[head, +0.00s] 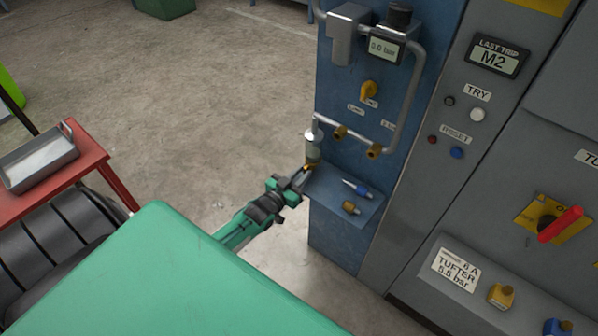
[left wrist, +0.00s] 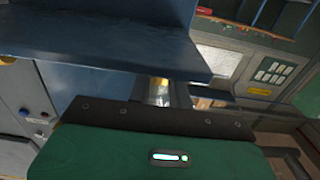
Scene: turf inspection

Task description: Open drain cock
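A clear-walled bowl (head: 313,148) hangs on the pipework of the blue panel, with a small orange-yellow drain cock (head: 310,167) at its lower end. My left gripper (head: 303,179) is just below and left of the cock, with its fingertips close to it. In the left wrist view a pale cylinder with a yellow part (left wrist: 160,88) shows in the gap between the dark fingers. The fingers stand apart; whether they touch the cock is hidden. My right gripper is not in view.
A blue shelf (head: 335,192) with a blue-capped item (head: 361,190) and a brass fitting (head: 350,208) juts out right of the gripper. A yellow knob (head: 369,91) and a gauge reading 0.0 bar (head: 383,48) sit above.

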